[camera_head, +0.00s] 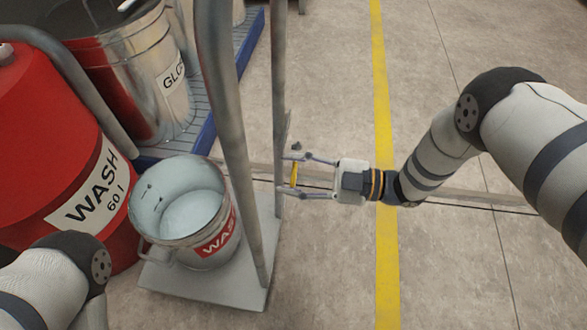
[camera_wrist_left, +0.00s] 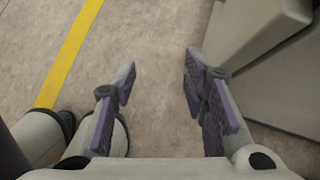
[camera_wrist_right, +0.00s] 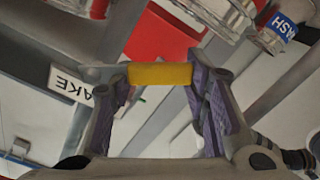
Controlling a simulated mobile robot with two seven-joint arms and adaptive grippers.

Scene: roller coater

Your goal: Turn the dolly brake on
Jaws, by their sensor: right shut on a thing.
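The dolly (camera_head: 200,292) is a grey platform with upright tube rails, and a WASH bucket (camera_head: 209,255) stands on it. The yellow brake handle (camera_head: 294,174) is beside the dolly's right upright. In the right wrist view, the yellow brake handle (camera_wrist_right: 160,74) spans the gap between my right gripper's fingers, near a partly hidden label (camera_wrist_right: 72,85) reading "AKE". My right gripper (camera_head: 284,175) is shut on this handle. My left gripper (camera_wrist_left: 158,80) is open and empty over bare floor; its fingers are out of the head view.
A red WASH drum (camera_head: 45,135) stands left of the dolly. A metal GLOSS-type bucket (camera_head: 145,95) stands on a blue-edged grated pallet (camera_head: 205,140) behind it. The floor on the right, with a yellow line (camera_head: 382,100), is clear apart from my right arm.

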